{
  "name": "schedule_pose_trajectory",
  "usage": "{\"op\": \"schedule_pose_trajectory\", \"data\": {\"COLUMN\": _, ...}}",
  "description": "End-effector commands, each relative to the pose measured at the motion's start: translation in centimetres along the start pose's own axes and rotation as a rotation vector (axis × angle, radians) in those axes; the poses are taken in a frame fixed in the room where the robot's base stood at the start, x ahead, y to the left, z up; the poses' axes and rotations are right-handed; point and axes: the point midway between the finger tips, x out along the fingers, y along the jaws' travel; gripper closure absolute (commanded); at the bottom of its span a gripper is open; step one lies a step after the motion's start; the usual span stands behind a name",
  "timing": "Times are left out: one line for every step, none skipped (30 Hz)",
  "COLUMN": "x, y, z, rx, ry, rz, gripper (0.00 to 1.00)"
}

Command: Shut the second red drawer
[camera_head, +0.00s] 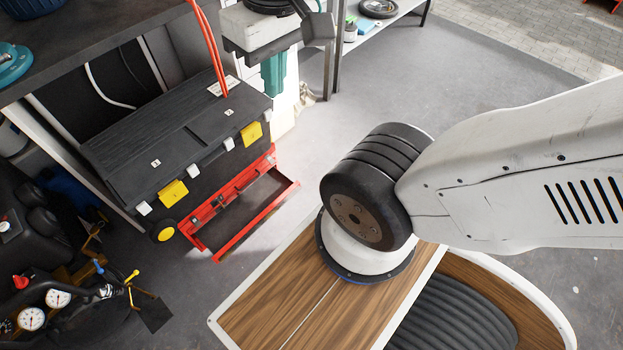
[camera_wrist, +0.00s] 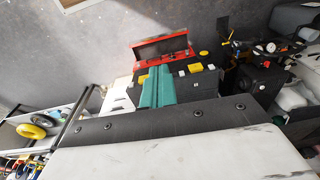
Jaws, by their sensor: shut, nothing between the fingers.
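A red drawer (camera_head: 245,207) sticks out, open, from the lower front of a black tool chest (camera_head: 180,135). Its dark inside looks empty. Whether it is the second drawer, I cannot tell; other red drawers are not clearly seen. The open drawer also shows in the wrist view (camera_wrist: 163,46), beyond the fingers. My gripper (camera_head: 273,90) has teal fingers and is shut, with nothing held. In the head view it is beyond the chest's right end, apart from the drawer. The fingers also show in the wrist view (camera_wrist: 157,72), overlapping the chest there.
Yellow and silver latches (camera_head: 172,193) line the chest's front edge. A dark shelf (camera_head: 95,40) stands above and left of the chest. A machine with gauges (camera_head: 45,310) is at the lower left. Grey floor (camera_head: 430,85) is clear to the right of the chest.

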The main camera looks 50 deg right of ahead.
Motion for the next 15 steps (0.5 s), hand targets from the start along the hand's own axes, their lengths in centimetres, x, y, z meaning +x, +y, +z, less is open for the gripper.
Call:
{"op": "schedule_pose_trajectory", "data": {"x": 0.3, "y": -0.3, "z": -0.7, "rx": 0.021, "ry": -0.026, "rz": -0.026, "gripper": 1.0}}
{"op": "schedule_pose_trajectory", "data": {"x": 0.5, "y": -0.5, "z": -1.2, "rx": 0.037, "ry": -0.042, "rz": -0.047, "gripper": 1.0}}
{"op": "schedule_pose_trajectory", "data": {"x": 0.8, "y": -0.8, "z": -2.0, "rx": 0.063, "ry": -0.066, "rz": -0.08, "gripper": 1.0}}
{"op": "schedule_pose_trajectory", "data": {"x": 1.1, "y": -1.0, "z": -2.7, "rx": 0.087, "ry": -0.085, "rz": -0.108, "gripper": 1.0}}
{"op": "schedule_pose_trajectory", "data": {"x": 1.4, "y": -1.2, "z": -3.5, "rx": 0.113, "ry": -0.106, "rz": -0.139, "gripper": 1.0}}
{"op": "schedule_pose_trajectory", "data": {"x": 1.9, "y": -1.5, "z": -4.6, "rx": 0.151, "ry": -0.133, "rz": -0.182, "gripper": 1.0}}
{"op": "schedule_pose_trajectory", "data": {"x": 2.3, "y": -1.7, "z": -5.5, "rx": 0.181, "ry": -0.153, "rz": -0.216, "gripper": 1.0}}
{"op": "schedule_pose_trajectory", "data": {"x": 2.7, "y": -1.8, "z": -6.5, "rx": 0.214, "ry": -0.172, "rz": -0.25, "gripper": 1.0}}
{"op": "schedule_pose_trajectory", "data": {"x": 3.3, "y": -1.9, "z": -7.7, "rx": 0.258, "ry": -0.195, "rz": -0.296, "gripper": 1.0}}
{"op": "schedule_pose_trajectory", "data": {"x": 3.8, "y": -1.9, "z": -8.7, "rx": 0.291, "ry": -0.211, "rz": -0.33, "gripper": 1.0}}
{"op": "schedule_pose_trajectory", "data": {"x": 4.3, "y": -1.9, "z": -9.7, "rx": 0.324, "ry": -0.225, "rz": -0.364, "gripper": 1.0}}
{"op": "schedule_pose_trajectory", "data": {"x": 5.1, "y": -1.8, "z": -11.1, "rx": 0.371, "ry": -0.244, "rz": -0.409, "gripper": 1.0}}
{"op": "schedule_pose_trajectory", "data": {"x": 5.7, "y": -1.7, "z": -12.1, "rx": 0.408, "ry": -0.257, "rz": -0.442, "gripper": 1.0}}
{"op": "schedule_pose_trajectory", "data": {"x": 6.3, "y": -1.5, "z": -13.1, "rx": 0.444, "ry": -0.268, "rz": -0.474, "gripper": 1.0}}
{"op": "schedule_pose_trajectory", "data": {"x": 7.2, "y": -1.2, "z": -14.5, "rx": 0.495, "ry": -0.283, "rz": -0.519, "gripper": 1.0}}
